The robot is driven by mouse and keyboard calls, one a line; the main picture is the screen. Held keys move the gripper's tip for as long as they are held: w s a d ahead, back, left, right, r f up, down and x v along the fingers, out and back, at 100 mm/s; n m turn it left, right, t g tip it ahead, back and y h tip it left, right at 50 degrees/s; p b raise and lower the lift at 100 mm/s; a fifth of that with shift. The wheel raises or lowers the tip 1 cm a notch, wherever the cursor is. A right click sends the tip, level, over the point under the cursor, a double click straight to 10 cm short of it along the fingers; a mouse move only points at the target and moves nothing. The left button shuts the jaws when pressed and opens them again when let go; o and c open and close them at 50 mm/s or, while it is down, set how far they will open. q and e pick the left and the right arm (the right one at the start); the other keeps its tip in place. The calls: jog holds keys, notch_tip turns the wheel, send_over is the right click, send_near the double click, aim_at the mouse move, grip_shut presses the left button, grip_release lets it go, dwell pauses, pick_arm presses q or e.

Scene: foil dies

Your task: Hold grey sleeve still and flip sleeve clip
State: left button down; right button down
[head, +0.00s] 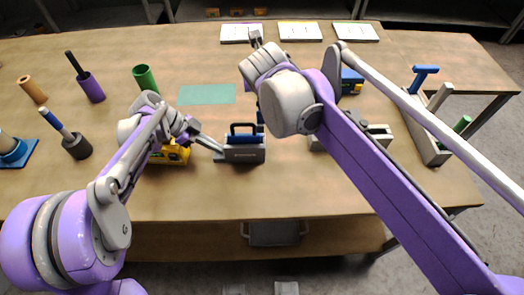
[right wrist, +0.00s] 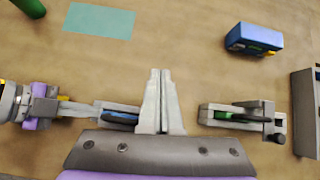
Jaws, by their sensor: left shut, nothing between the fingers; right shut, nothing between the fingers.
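A grey sleeve (head: 240,156) with a blue roll in it stands on the table at the centre of the head view. A black loop-shaped clip (head: 243,126) stands up above it. My left gripper (head: 209,143) is shut, with its fingertips at the sleeve's left end; contact is hard to tell. In the right wrist view the sleeve (right wrist: 112,122) lies left of my right gripper (right wrist: 160,75), with the left gripper (right wrist: 45,105) at its far end. My right gripper is shut and empty, over the table just right of the sleeve. My right arm hides its fingers in the head view.
A second grey holder with a green roll (right wrist: 238,116) lies to the right. A blue box (right wrist: 257,38) and a teal mat (right wrist: 100,21) lie farther back. A yellow box (head: 174,154) is partly behind my left arm. A long grey rack (head: 428,140) stands at right.

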dwell(0.8)
jog(key=shift+s+r, duration=0.1)
jog(key=shift+r, duration=0.7)
jog(key=s, duration=0.1)
jog(key=s+r, duration=0.1)
jog(key=s, duration=0.1)
jog(key=shift+s+d+r, duration=0.1)
jog(key=shift+s+d, duration=0.05)
jog(key=shift+s, duration=0.05)
notch_tip(320, 180, up, 10)
jog(key=w, duration=0.1)
jog(key=shift+d, duration=0.2)
dwell(2.1)
